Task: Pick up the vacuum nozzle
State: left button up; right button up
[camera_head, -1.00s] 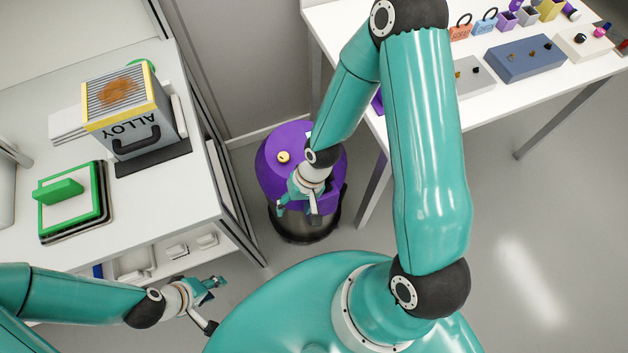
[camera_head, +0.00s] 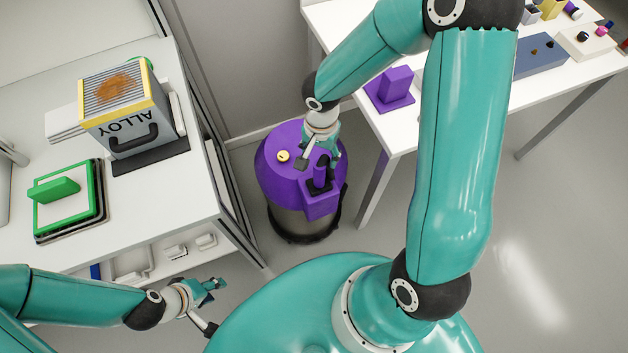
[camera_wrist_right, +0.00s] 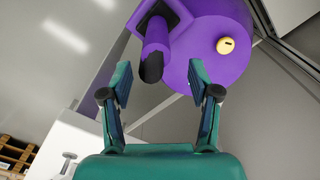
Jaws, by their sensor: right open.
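The purple vacuum (camera_head: 275,180) stands on the floor between the two work surfaces. Its nozzle (camera_head: 320,176), a purple tube with a dark end, sits in a holder on the vacuum's front. In the right wrist view the nozzle (camera_wrist_right: 155,48) lies ahead of and roughly between the fingers. My right gripper (camera_head: 318,163) is open and empty just above the vacuum, close to the nozzle; its fingers (camera_wrist_right: 160,78) are spread wide in the wrist view. I see no contact with the nozzle. My left gripper (camera_head: 213,305) is open and empty at lower left.
A left counter (camera_head: 190,210) holds an ALLOY box (camera_head: 125,130) and a green-framed tray (camera_head: 70,215). A white table (camera_head: 410,130) at right carries a purple block (camera_head: 393,88) and several small items. Its leg (camera_head: 372,190) stands close to the vacuum. Open floor lies at right.

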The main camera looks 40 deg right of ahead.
aim_at(319, 172)
notch_tip(319, 172, down, 3)
jog(key=shift+r, duration=0.1)
jog(key=shift+s+a+f+b, duration=0.15)
jog(key=shift+f+b, duration=0.1)
jog(key=shift+f, duration=1.1)
jog(key=shift+s+a+f+b, duration=0.1)
jog(key=shift+f+b, duration=0.1)
jog(key=shift+f, duration=1.1)
grip_shut()
jog(key=shift+r, duration=0.1)
